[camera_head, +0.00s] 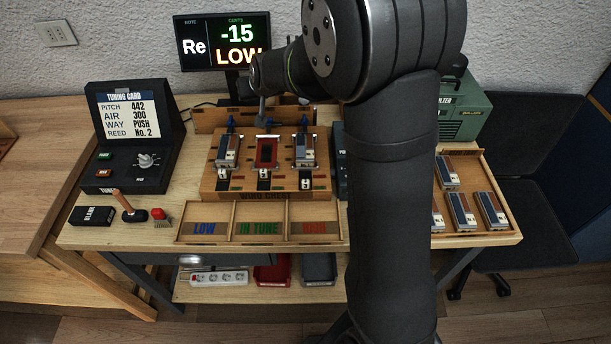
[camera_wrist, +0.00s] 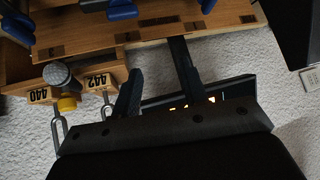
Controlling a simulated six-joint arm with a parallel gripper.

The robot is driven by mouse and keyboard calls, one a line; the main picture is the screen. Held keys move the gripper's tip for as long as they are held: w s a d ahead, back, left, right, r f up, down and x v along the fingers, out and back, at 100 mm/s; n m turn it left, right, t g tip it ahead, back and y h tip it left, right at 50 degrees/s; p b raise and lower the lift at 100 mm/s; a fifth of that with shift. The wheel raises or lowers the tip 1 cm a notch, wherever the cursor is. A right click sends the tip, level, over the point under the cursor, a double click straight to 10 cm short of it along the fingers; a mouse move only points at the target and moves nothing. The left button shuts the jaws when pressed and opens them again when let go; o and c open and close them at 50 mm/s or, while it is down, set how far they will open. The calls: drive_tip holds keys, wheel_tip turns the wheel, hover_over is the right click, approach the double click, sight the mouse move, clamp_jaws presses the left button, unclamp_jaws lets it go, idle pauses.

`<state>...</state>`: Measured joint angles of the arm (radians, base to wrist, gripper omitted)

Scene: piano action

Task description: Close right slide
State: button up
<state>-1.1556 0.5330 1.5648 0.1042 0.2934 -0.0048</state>
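The wind chest (camera_head: 209,183) stands mid-table with three slide positions in a row. The right slide's blue handle (camera_head: 303,121) is at the back of the right position, behind a grey-and-red reed block (camera_head: 305,150). Whether that slide is in or out cannot be told. My gripper (camera_head: 262,118) points down behind the middle of the chest, left of the right handle. In the wrist view my gripper (camera_wrist: 158,62) shows two dark fingers spread apart with nothing seen between them. Blue handles (camera_wrist: 122,9) show at that view's top edge, apart from the fingers.
A wooden rack (camera_wrist: 88,78) with forks tagged 440 and 442 is close to the fingers. The display (camera_head: 225,40) reads Re, -15, LOW. A three-part tray (camera_head: 262,239) lies in front of the chest. My arm hides part of the table's right side.

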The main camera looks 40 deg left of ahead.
drive_tip(key=d+m+g+h, duration=0.25)
drive_tip(key=d+h, duration=0.35)
drive_tip(key=d, duration=0.3)
drive_tip(key=g+h, duration=0.4)
drive_tip(key=h, duration=0.1)
approach(305, 180)
drive_tip(key=shift+m, duration=0.35)
drive_tip(key=x, duration=0.9)
drive_tip(key=shift+f, duration=0.1)
drive_tip(key=shift+w, duration=0.1)
clamp_jaws()
